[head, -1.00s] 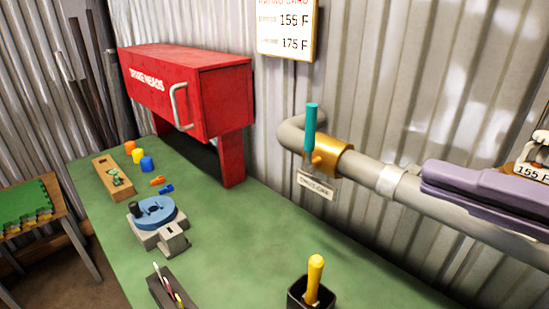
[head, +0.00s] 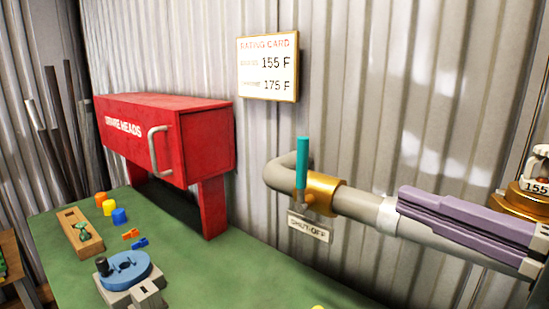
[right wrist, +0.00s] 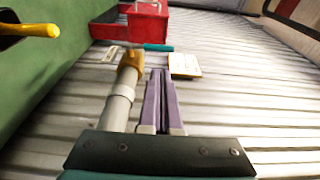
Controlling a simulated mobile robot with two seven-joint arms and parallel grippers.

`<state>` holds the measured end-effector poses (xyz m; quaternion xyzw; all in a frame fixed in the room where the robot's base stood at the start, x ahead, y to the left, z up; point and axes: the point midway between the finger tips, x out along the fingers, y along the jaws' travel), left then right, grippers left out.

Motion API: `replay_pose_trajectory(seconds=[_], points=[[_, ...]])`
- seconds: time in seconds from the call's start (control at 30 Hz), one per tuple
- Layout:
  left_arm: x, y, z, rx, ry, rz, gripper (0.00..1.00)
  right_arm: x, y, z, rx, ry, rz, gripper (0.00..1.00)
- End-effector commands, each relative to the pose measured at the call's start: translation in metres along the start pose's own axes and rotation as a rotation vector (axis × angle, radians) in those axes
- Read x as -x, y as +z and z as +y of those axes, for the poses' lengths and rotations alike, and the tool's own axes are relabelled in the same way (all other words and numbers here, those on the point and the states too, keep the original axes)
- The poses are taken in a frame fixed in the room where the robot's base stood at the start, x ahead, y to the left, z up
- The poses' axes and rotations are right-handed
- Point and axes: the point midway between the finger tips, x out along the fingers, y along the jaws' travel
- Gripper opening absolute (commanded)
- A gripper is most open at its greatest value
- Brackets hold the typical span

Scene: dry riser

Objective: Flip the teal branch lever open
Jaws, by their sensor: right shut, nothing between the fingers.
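The teal branch lever (head: 302,163) stands upright on the brass valve (head: 322,190) of the grey pipe, above a small "SHUT-OFF" tag (head: 310,229). My right gripper (head: 402,197) has long purple fingers that are shut and empty. It lies along the pipe in the picture, to the right of the valve and apart from the lever. In the right wrist view the shut fingers (right wrist: 158,75) point toward the teal lever (right wrist: 158,47), with the brass valve (right wrist: 133,60) to their left. My left gripper is in neither view.
A grey pipe (head: 358,206) runs along the corrugated wall. A rating card (head: 268,66) hangs above the lever. A red cabinet (head: 205,140) stands on the green bench (head: 225,280) at left. A blue-topped vise (head: 127,270) and small parts sit in front of it.

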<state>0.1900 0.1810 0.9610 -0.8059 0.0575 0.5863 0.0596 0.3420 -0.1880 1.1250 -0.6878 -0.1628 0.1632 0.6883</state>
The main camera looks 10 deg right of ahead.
Motion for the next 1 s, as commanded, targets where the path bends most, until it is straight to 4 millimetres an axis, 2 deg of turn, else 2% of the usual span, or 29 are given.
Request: replay_pose_trajectory(seconds=[0.03, 0.13, 0.4, 0.5, 0.7, 1.0], points=[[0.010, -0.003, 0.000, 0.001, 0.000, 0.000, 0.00, -0.010, -0.001, -0.007, -0.001, -0.004, 0.000, 0.00], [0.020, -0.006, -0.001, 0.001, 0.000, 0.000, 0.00, -0.031, 0.000, -0.008, 0.001, -0.004, -0.001, 0.00], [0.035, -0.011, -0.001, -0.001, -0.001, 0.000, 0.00, -0.085, 0.000, -0.004, -0.001, -0.003, 0.000, 0.00], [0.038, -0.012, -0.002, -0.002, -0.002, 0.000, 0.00, -0.099, 0.000, -0.004, 0.000, -0.002, -0.001, 0.00], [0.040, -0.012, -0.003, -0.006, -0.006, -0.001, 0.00, -0.114, 0.000, -0.001, 0.001, 0.000, 0.000, 0.00], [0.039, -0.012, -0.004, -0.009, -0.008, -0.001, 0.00, -0.116, 0.000, 0.000, 0.001, 0.000, -0.001, 0.00]])
